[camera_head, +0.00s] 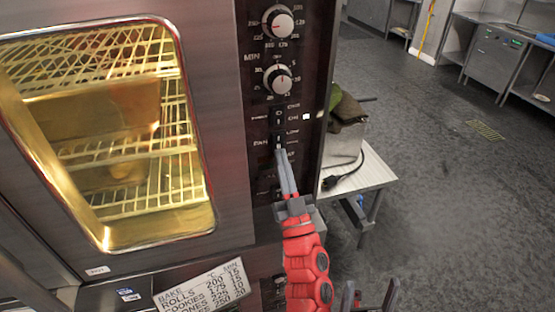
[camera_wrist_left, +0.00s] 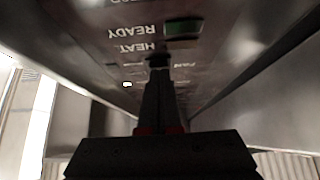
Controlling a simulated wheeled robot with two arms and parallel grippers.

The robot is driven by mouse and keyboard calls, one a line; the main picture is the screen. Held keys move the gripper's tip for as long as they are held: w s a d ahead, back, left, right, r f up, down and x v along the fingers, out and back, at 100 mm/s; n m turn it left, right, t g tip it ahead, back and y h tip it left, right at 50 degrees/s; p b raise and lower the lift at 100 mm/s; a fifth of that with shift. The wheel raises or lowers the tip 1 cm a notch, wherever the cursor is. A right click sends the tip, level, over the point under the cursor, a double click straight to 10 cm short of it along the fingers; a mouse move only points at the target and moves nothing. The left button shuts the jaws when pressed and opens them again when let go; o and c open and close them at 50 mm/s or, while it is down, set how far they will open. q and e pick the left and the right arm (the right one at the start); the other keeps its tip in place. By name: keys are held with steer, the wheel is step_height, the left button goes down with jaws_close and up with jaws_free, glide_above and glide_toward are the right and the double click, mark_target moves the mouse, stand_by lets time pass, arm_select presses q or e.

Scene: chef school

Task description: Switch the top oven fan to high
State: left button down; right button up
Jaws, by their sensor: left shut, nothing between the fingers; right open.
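The top oven (camera_head: 215,60) has a lit glass door and a dark control panel (camera_head: 258,95) to its right. A power switch (camera_head: 278,116) sits below two dials, and the fan switch (camera_head: 278,138) is just below it. My left gripper (camera_head: 281,152) is shut and empty, its tips at or just below the fan switch, partly covering that area. Contact and switch position cannot be told. In the left wrist view the shut fingers (camera_wrist_left: 159,68) point at the panel, near the upside-down "HEAT" and "READY" labels. My right gripper (camera_head: 369,296) is open and empty at the bottom edge.
Two dials (camera_head: 278,21) (camera_head: 278,79) are above the switches. A baking chart (camera_head: 206,287) is below the door. Open floor lies to the right.

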arm_select(q)
steer(key=shift+s+d+r, duration=0.15)
steer(key=shift+s, duration=0.05)
steer(key=shift+w+f+t+b, duration=0.25)
steer(key=shift+w+t+b, duration=0.2)
steer(key=shift+b, duration=0.7)
steer(key=shift+s, duration=0.1)
